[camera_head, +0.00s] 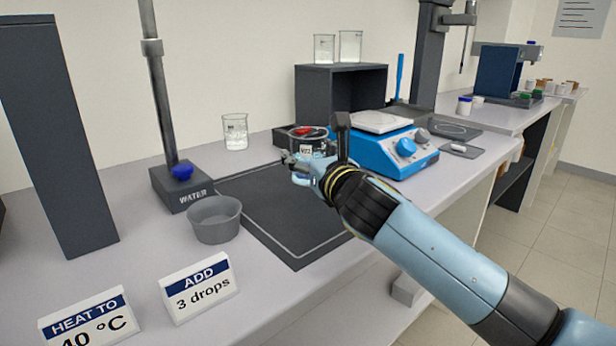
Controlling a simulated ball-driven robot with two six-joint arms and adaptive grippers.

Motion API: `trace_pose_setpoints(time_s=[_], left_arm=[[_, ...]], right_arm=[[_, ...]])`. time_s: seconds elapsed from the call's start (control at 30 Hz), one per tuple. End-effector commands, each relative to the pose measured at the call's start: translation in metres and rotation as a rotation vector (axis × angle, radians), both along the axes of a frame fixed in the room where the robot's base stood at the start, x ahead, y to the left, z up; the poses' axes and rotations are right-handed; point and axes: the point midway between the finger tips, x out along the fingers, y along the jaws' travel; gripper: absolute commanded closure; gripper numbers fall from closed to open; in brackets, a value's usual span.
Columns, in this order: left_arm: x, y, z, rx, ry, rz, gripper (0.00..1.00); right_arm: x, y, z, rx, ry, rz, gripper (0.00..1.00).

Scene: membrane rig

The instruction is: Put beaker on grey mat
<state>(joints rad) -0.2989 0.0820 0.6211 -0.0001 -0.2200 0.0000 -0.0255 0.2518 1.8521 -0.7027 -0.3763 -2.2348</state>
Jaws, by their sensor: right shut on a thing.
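The dark grey mat (290,232) with a pale outline lies flat on the bench in the middle of the view. My right gripper (303,168) is over the mat's far right part and is shut on a small clear beaker (306,149) with a white label. The gripper and wrist hide part of the beaker, and I cannot tell whether its base touches the mat. My left gripper is out of view.
Another glass beaker (235,132) stands behind the mat. A grey bowl (215,220) and the water stand (182,188) are at its left. A blue hotplate (385,140) and a dark shelf (340,92) stand behind right. Two signs are in front, one reading ADD 3 drops (199,286).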

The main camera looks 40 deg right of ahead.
Motion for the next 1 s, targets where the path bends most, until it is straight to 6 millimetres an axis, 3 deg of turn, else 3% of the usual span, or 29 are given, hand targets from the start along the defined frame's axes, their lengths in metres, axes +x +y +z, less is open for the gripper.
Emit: trace_pose_setpoints(time_s=[0.3,0.67,0.7,0.9,1.0], left_arm=[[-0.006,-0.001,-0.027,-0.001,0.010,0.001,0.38],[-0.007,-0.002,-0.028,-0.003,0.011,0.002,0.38],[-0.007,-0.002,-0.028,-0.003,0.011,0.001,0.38],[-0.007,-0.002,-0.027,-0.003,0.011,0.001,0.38],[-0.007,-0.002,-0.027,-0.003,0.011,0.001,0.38]], right_arm=[[0.001,0.001,-0.042,-0.001,0.001,0.000,0.76],[0.000,0.001,-0.043,0.000,-0.001,0.001,0.76],[0.000,0.000,-0.044,0.000,0.000,0.000,0.33],[0.000,0.000,-0.043,0.000,0.000,0.000,0.08],[0.000,0.000,-0.043,0.000,0.000,0.000,0.08]])
